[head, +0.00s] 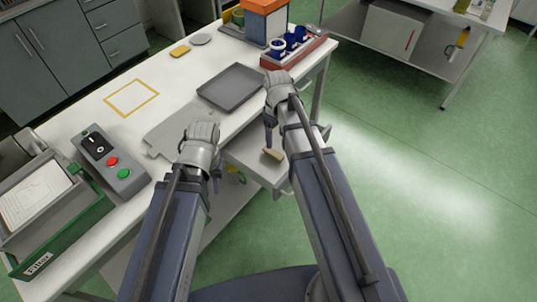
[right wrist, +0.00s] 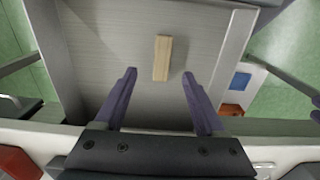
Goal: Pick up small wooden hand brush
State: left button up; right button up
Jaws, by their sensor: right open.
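The small wooden hand brush is a light tan block (head: 272,154) lying in an open grey drawer (head: 249,157) under the worktop. In the right wrist view the brush (right wrist: 162,58) lies on the drawer floor, ahead of my fingers and nearly in line with the gap between them. My right gripper (head: 270,136) is above the drawer; its two fingers (right wrist: 158,75) are spread with nothing between them. My left gripper (head: 216,180) hangs near the bench's front edge, left of the drawer; its finger opening cannot be made out.
The worktop holds a grey tray (head: 232,87), a control box (head: 108,159) with red and green buttons, a green-fronted file tray (head: 62,229) and a red rack (head: 294,53) with blue cups. The drawer walls surround the brush. Open green floor lies to the right.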

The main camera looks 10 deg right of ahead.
aim_at(273, 152)
jog(key=shift+w+a+f+b, duration=0.1)
jog(key=shift+a+f+b, duration=0.1)
jog(key=shift+f+b, duration=1.65)
jog(key=shift+a+f+b, duration=0.15)
jog(key=shift+f+b, duration=1.55)
jog(key=shift+f, duration=0.2)
jog(key=shift+f, duration=0.25)
grip_shut()
